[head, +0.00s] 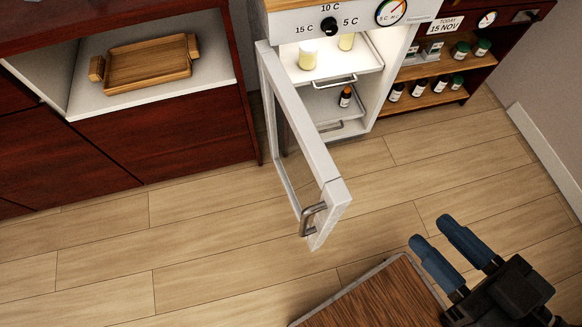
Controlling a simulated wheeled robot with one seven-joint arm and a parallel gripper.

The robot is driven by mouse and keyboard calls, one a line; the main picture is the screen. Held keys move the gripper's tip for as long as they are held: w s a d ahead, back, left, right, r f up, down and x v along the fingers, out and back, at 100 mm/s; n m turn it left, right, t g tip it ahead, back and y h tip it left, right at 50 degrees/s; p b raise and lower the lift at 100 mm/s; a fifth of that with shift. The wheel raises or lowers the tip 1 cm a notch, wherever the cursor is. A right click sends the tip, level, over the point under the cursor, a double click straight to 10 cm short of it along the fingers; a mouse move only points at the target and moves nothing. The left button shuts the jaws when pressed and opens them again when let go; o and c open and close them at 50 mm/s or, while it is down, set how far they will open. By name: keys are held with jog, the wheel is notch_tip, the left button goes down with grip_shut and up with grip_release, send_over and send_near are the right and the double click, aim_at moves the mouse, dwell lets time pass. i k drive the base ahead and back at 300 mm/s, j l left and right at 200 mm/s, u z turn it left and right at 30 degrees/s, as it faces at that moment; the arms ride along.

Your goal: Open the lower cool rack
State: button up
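The small white fridge (377,113) has its glass-paned door (303,140) swung open toward me. A metal handle (310,220) sits on the door's outer edge. Inside are two racks. The upper rack (327,78), with a metal bar handle, carries two pale yellow jars. The lower rack (321,108) holds a small dark bottle (345,97). A handle (331,127) shows low at its front. Both racks appear to sit inside the fridge; the door's edge hides part of their left side. My gripper (436,239) is open and empty at lower right, well away from the racks.
A brown table top (375,298) lies beside my gripper at the bottom. A wooden tray (148,62) sits in the red cabinet at left. Shelves (430,101) with several bottles stand right of the fridge. The floor (400,205) before the fridge is clear.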

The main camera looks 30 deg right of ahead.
aim_at(323, 108)
jog(key=i+l+z, duration=0.25)
jog(key=l, duration=0.15)
jog(key=i+l, duration=0.15)
jog(key=l, duration=0.2)
jog(key=i+l+u, duration=0.1)
jog(key=l, duration=0.2)
jog(key=i+l, duration=0.15)
jog(key=l, duration=0.2)
jog(key=i+l+u, duration=0.25)
jog(key=k, duration=0.1)
